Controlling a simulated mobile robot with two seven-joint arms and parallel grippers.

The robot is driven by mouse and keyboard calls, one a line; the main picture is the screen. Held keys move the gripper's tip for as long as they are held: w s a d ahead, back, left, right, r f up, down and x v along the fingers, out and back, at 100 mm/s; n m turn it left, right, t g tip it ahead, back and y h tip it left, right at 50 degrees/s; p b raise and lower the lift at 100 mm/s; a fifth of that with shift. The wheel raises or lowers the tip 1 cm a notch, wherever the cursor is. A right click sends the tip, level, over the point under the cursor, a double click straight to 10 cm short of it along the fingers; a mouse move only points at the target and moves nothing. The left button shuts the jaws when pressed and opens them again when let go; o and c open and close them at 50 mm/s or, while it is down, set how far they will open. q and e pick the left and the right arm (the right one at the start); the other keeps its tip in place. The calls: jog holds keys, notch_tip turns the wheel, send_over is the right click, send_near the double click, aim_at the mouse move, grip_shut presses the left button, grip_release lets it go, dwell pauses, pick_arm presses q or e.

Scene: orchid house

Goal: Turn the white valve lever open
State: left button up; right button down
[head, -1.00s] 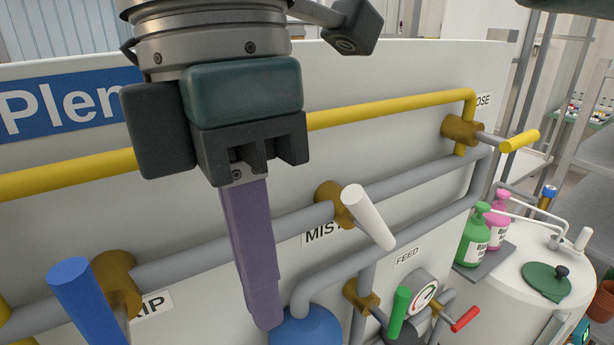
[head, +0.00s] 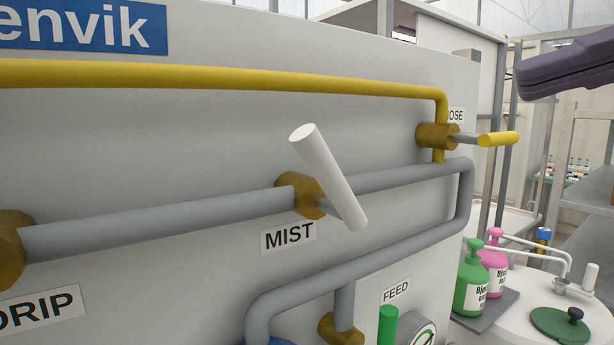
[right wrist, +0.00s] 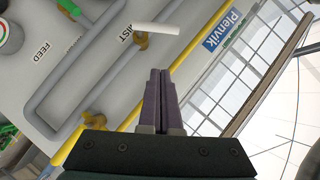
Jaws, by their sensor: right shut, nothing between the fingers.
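The white valve lever (head: 330,180) sits on a brass valve body (head: 297,190) in a grey pipe, above the MIST label (head: 288,237). It slants steeply across the pipe, upper end to the left and lower end to the right. My right gripper (head: 524,80) is at the upper right of the head view, apart from the lever, with its purple fingers shut and empty. In the right wrist view, the white lever (right wrist: 157,28) lies beyond the shut fingertips of my right gripper (right wrist: 160,75), with a gap between. My left gripper is not in view.
A yellow lever (head: 498,139) sits on the yellow pipe (head: 230,78) at right. A green lever (head: 387,325) and gauge (head: 424,335) are below. Green (head: 472,283) and pink (head: 495,265) bottles stand at lower right. The space around the white lever looks clear.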

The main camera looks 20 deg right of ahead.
jog(key=s+a+f+p+x, duration=0.1)
jog(key=s+p+x, duration=0.1)
jog(key=p+x, duration=0.6)
jog(key=x, duration=0.4)
jog(key=shift+w+a+f, duration=0.15)
jog(key=shift+a, duration=0.2)
